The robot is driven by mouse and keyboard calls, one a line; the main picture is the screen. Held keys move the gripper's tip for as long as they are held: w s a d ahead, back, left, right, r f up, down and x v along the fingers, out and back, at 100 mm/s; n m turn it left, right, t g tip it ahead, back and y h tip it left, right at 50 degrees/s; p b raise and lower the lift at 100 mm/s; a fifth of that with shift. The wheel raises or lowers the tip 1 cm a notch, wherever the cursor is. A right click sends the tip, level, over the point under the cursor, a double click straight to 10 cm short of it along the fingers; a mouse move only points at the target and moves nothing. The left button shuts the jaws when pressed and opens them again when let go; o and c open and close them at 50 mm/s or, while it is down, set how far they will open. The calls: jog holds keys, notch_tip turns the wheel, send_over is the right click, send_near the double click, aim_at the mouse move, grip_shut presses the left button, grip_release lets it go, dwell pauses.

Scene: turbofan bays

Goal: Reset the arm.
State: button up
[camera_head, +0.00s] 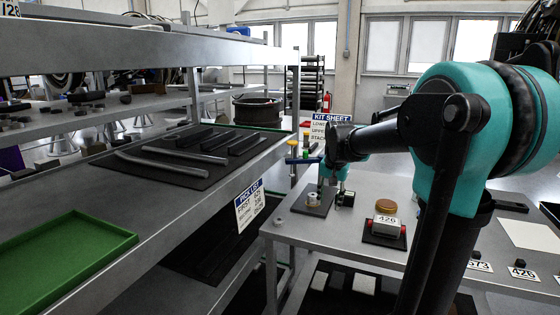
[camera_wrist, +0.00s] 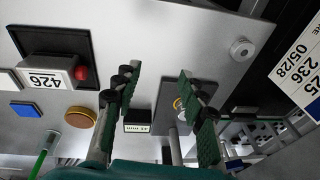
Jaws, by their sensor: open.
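My gripper (camera_wrist: 160,120) is open, its two green-padded fingers spread apart with nothing between them in the wrist view. In the head view my gripper (camera_head: 333,172) is small and hangs over the back left part of the grey table (camera_head: 345,238), partly hidden by my arm. A dark mat (camera_head: 314,205) with a light ring-shaped part (camera_head: 313,199) lies just left of it. A small black labelled block (camera_wrist: 137,121) stands beyond the fingers in the wrist view. Whether any fingertip touches something is unclear.
A block labelled 426 (camera_head: 386,225) sits on a dark mat, with an amber round piece (camera_head: 386,206) behind it. A metal shelf with a green tray (camera_head: 65,255) and grey strips on a mat (camera_head: 185,163) stands at left. A kit sheet sign (camera_head: 332,128) stands behind the table.

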jog(key=s+d+f+n+t, duration=0.1)
jog(key=s+f+n, duration=0.1)
jog(key=s+f, duration=0.7)
jog(key=s+d+f+n, duration=0.1)
jog(key=s+f+n, duration=0.2)
jog(key=s+f, duration=0.6)
jog(key=s, duration=0.5)
jog(key=shift+s+d+t, duration=0.25)
jog(key=shift+s+t, duration=0.1)
jog(key=shift+t, duration=0.05)
